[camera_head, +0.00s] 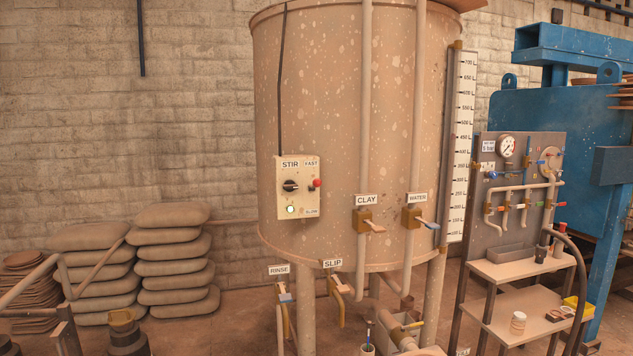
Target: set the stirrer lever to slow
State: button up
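The stirrer box (283,200) is a cream panel on the front of the big tan tank (340,120), with a STIR label (290,164) at its top. A round black knob (290,186) sits on its left half. The stirrer lever (317,183) has a red ball end at the box's right edge, below the FAST label (311,163) and above the SLOW label (311,211). Its exact setting is too small to tell. My gripper is not in view.
CLAY (363,220) and WATER (414,217) valves stick out right of the box. RINSE (283,293) and SLIP (337,285) taps hang below the tank. Stacked sacks (180,260) lie at left. A valve panel with shelves (517,262) stands right. The space before the box looks clear.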

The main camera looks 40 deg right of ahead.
aim_at(316, 183)
jog(key=i, duration=0.85)
jog(key=u, duration=0.05)
